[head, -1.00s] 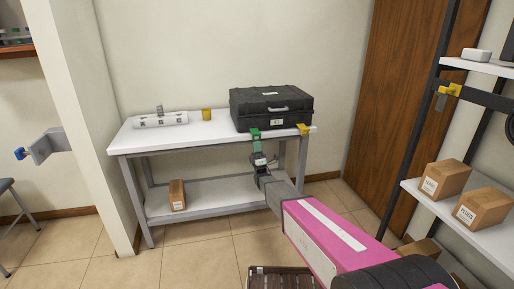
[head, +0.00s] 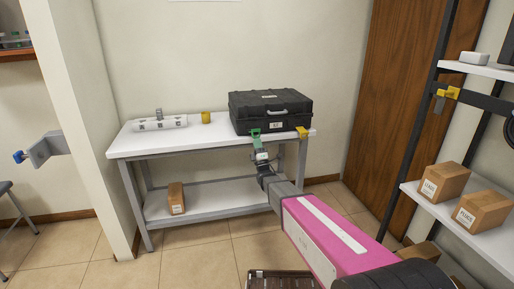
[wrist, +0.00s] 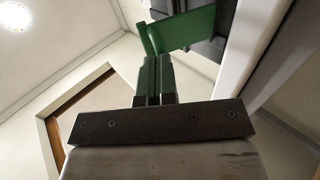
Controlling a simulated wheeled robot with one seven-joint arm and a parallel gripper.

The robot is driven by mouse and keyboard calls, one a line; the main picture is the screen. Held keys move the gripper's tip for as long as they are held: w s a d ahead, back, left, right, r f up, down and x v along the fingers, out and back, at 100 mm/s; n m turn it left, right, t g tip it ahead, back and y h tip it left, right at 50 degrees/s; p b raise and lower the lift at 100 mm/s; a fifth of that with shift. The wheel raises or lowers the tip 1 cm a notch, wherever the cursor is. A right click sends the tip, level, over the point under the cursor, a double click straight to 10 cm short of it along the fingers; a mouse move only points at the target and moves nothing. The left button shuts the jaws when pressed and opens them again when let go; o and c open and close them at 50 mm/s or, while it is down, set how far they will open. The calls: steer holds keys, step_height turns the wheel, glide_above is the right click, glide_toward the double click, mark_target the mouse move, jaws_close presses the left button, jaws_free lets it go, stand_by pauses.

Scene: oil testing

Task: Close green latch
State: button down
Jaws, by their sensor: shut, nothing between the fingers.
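A black case (head: 270,110) stands closed on the white table. Its green latch (head: 255,133) sticks out from the lower left of the front, and a yellow latch (head: 302,131) is at the right. My gripper (head: 258,148) is just below and in front of the green latch. In the wrist view, my gripper's two dark green fingers (wrist: 154,65) are together with nothing between them. The green latch (wrist: 188,30) lies just beyond the fingertips, tilted out from the dark case (wrist: 208,42). I cannot tell whether the fingertips touch it.
Shelving with boxes (head: 445,179) stands at the right. The floor before the table is mostly clear.

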steer(key=r+g+h, duration=0.1)
steer(key=r+g, duration=0.1)
steer(key=w+r+g+h, duration=0.1)
steer(key=r+g, duration=0.2)
steer(key=r+m+g+h, duration=0.1)
steer(key=r+g, duration=0.2)
steer(key=shift+w+a+r+h, duration=0.15)
steer(key=shift+w+a+h, duration=0.15)
steer(key=shift+h, duration=0.1)
steer(key=shift+s+d, duration=0.1)
steer(key=r+v, duration=0.2)
steer(key=v, duration=1.1)
steer(key=shift+s+d+r, duration=0.2)
steer(key=shift+s+r, duration=0.1)
steer(key=shift+s, duration=0.1)
